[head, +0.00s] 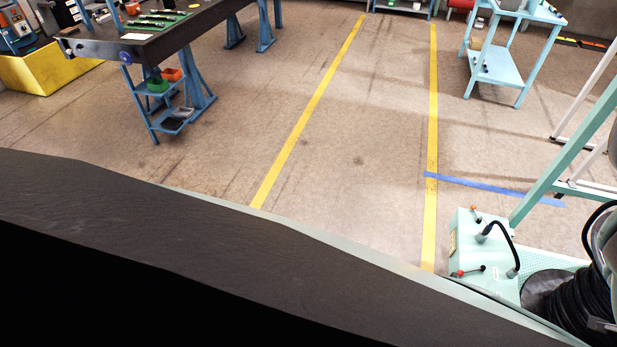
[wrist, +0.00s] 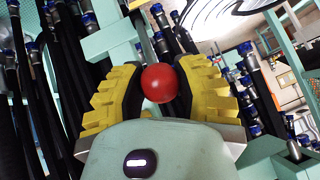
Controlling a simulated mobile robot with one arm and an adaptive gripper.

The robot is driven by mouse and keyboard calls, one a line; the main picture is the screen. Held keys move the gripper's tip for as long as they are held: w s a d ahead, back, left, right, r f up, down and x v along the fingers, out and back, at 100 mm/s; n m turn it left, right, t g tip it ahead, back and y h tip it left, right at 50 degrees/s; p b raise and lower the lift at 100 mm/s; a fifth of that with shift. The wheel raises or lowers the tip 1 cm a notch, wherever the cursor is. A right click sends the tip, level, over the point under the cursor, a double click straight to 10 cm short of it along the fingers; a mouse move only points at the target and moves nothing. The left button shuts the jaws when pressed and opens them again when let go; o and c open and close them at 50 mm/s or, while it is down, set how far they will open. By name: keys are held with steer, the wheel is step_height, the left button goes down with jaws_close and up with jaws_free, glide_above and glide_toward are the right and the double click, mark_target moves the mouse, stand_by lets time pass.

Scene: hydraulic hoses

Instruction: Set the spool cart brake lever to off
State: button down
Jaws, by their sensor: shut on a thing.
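In the wrist view, a glossy red ball knob (wrist: 160,84) sits between the two yellow ribbed fingers of my gripper (wrist: 158,70). The fingers are closed on it from left and right. The head view does not show my gripper. That view has a pale teal box (head: 489,253) at lower right, with a small red-knobbed lever (head: 459,273) and an orange-knobbed one (head: 474,208). No gripper is at these levers.
Black hoses with blue end fittings (wrist: 88,19) hang close around my gripper. In the head view, a black hose coil (head: 577,305) lies beside the teal box. A dark workbench (head: 180,28) stands at upper left and a light-blue table (head: 492,66) at upper right. The floor between is clear.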

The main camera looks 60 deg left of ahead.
steer(key=shift+w+d+r, duration=0.15)
steer(key=shift+r, duration=0.05)
steer(key=c, duration=0.9)
jaws_free()
steer(key=o, duration=0.3)
steer(key=shift+f, duration=0.1)
steer(key=shift+a, duration=0.2)
